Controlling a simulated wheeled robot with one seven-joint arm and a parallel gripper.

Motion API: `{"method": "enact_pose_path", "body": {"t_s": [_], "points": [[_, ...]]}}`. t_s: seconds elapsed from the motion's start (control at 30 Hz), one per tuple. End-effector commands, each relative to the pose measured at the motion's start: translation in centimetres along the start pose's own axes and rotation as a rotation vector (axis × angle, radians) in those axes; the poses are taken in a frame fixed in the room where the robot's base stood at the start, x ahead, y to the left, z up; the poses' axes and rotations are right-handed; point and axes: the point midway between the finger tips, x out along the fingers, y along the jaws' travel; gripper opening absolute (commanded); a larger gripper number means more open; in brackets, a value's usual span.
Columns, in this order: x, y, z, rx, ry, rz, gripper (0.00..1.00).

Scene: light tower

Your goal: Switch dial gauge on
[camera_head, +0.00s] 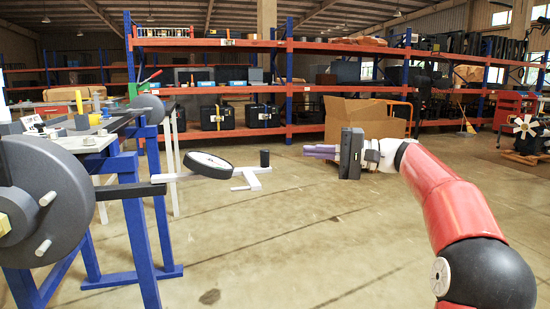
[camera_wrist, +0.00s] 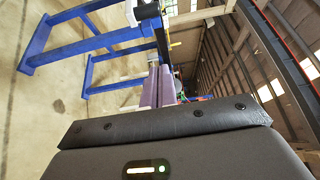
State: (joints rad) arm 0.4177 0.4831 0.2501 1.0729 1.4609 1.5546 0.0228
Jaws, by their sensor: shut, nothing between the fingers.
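The dial gauge (camera_head: 208,165), a round disc with a black rim and a pale face, sits tilted on a white bracket beside the blue frame in the head view. My gripper (camera_head: 306,151) is to its right, held in the air with its purple fingers pointing left toward it. A clear gap lies between the fingertips and the gauge. The fingers are together and empty; they also show in the wrist view (camera_wrist: 158,72). I cannot make out the gauge in the wrist view, and its switch is too small to tell.
A short black cylinder (camera_head: 264,158) stands on the white bracket (camera_head: 246,179), between the gauge and my gripper. A blue frame (camera_head: 130,215) carries a shaft with a large dark disc (camera_head: 45,200) at left. A cardboard box (camera_head: 365,118) stands behind my gripper. The floor in front is clear.

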Motion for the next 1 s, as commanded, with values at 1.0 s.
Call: {"method": "enact_pose_path", "body": {"t_s": [1.0], "points": [[9.3, 0.2, 2.4, -0.001, 0.003, 0.006, 0.0]]}}
